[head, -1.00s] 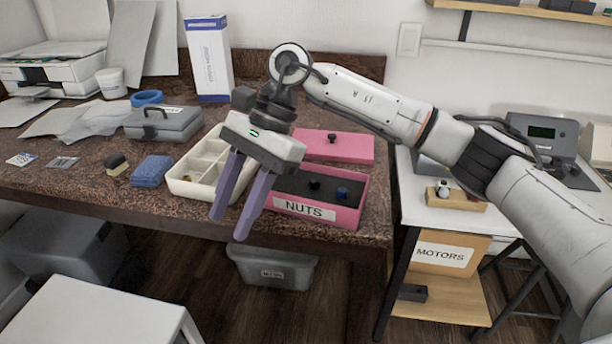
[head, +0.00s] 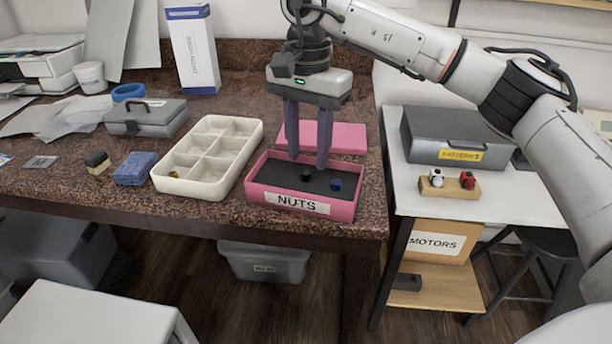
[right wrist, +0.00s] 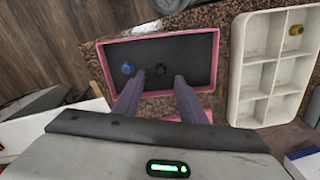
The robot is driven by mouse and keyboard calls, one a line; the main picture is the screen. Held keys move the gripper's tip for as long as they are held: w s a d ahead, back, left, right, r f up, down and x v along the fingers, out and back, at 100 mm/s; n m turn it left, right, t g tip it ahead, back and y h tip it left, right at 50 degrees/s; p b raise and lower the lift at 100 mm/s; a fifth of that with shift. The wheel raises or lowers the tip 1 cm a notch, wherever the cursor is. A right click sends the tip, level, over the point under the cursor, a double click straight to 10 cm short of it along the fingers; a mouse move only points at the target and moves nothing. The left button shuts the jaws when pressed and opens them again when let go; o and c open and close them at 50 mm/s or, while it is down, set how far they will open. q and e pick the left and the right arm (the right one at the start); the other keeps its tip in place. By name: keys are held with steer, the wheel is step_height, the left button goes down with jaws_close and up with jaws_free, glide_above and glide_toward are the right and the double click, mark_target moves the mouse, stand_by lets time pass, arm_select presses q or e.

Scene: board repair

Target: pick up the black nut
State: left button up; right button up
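The black nut (head: 306,176) lies on the dark floor of the pink box labelled NUTS (head: 297,203). It also shows in the right wrist view (right wrist: 161,69), just beyond my fingertips. A blue nut (head: 336,184) lies in the same box, to the right of the black nut in the head view. My right gripper (head: 307,163) points down over the box, open and empty, with its fingertips just behind and above the black nut. My left gripper is not in view.
A white compartment tray (head: 213,155) with a brass-coloured nut (head: 174,174) stands left of the box. The pink lid (head: 345,138) lies behind it. A blue sponge (head: 135,168) and a grey toolbox (head: 146,117) are further left. The box's raised walls surround the nuts.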

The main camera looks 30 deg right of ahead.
mark_target(308, 172)
steer(key=shift+f, duration=1.5)
jaws_close()
steer(key=shift+r, duration=0.15)
